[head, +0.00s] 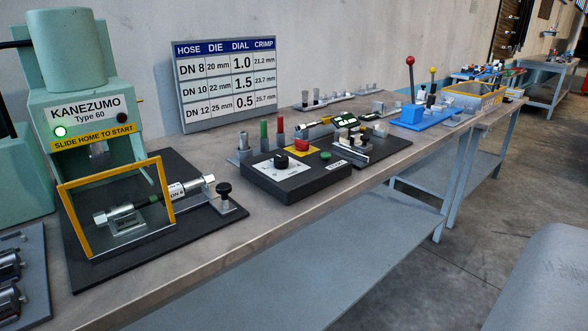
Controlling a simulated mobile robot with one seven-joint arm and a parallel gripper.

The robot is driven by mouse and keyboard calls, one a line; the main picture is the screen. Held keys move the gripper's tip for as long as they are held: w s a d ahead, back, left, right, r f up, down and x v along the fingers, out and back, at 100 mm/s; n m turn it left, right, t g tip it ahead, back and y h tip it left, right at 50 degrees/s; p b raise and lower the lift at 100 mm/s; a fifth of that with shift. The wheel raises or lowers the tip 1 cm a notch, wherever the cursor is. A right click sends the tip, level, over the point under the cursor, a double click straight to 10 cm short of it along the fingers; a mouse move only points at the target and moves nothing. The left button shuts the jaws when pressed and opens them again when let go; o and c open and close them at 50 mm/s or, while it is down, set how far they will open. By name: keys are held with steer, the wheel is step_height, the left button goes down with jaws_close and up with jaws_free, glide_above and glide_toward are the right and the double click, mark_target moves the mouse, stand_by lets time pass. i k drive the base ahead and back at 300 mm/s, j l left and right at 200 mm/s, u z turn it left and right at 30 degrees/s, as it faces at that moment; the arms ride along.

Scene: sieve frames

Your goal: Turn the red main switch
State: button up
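A low black control box (303,188) sits on the workbench near the middle of the head view. On its top, towards the back, a small red switch (302,145) sits on a yellow plate; it is small here and I cannot tell which way it is turned. In front of it, a black knob (281,161) stands on a white dial plate. A small green button (325,156) is to the right of the yellow plate. My gripper is not in view.
A green Kanezumo press (75,90) with a yellow-framed guard (118,204) stands left of the box. A settings board (226,84) leans on the wall behind. Small parts and a blue base (418,116) with a red-knobbed lever are farther right. The bench front edge (260,235) is largely clear.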

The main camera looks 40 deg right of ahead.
mark_target(300, 145)
steer(key=l+z, duration=0.3)
steer(key=l, duration=0.5)
steer(key=l+z, duration=0.25)
steer(key=l, duration=0.55)
steer(key=i+l, duration=0.1)
steer(key=i, duration=0.35)
